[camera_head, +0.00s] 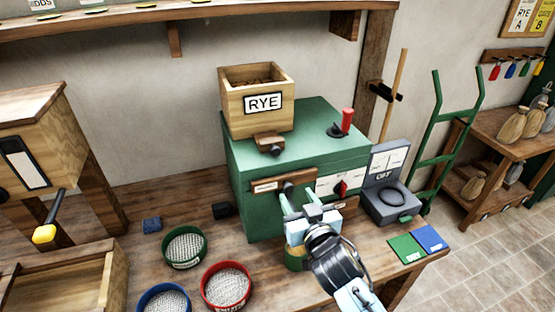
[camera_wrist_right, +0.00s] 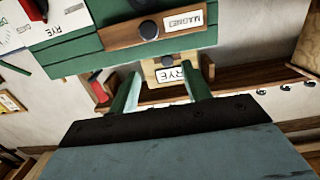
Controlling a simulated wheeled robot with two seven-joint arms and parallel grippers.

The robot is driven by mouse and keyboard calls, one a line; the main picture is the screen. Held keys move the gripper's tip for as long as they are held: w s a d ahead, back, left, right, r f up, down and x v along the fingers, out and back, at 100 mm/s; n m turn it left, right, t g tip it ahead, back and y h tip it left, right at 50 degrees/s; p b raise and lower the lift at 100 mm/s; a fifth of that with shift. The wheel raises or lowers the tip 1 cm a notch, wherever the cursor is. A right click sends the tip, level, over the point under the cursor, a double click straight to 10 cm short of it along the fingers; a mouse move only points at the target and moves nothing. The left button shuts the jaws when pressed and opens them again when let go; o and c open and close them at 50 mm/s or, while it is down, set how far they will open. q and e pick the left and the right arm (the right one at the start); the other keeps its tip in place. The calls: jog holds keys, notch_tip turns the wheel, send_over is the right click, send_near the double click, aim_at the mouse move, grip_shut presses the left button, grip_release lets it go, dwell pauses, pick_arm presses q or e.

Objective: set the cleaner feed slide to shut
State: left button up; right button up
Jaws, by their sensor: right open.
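The green cleaner (camera_head: 250,180) stands on the bench with a wooden RYE hopper (camera_head: 240,115) on top. A wooden slide with a dark knob (camera_head: 270,146) sits at the hopper's foot, apparently the feed slide; its setting is not readable. Its block also shows in the right wrist view (camera_wrist_right: 164,62), beyond the fingers. A second labelled wooden strip with a dark knob (camera_head: 298,181) is on the cleaner's front. My right gripper (camera_head: 298,197) is open and empty in front of that strip, below the feed slide. Its fingers (camera_wrist_right: 161,88) frame the hopper in the wrist view. My left gripper is out of view.
A red lever (camera_head: 347,121) stands on the cleaner's top and a red pointer (camera_head: 342,188) on its front. Green (camera_head: 185,247), red (camera_head: 227,286) and blue (camera_head: 164,300) round sieves lie at front left.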

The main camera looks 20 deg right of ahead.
aim_at(277, 153)
jog(key=shift+t, duration=0.5)
jog(key=w+r, duration=0.1)
jog(key=w, duration=0.3)
jog(key=w+r, duration=0.1)
jog(key=w, duration=0.4)
jog(key=w+a+r, duration=0.1)
jog(key=w, duration=0.4)
jog(key=shift+r+p, duration=0.1)
jog(key=shift+p, duration=0.2)
jog(key=shift+d, duration=0.1)
grip_shut()
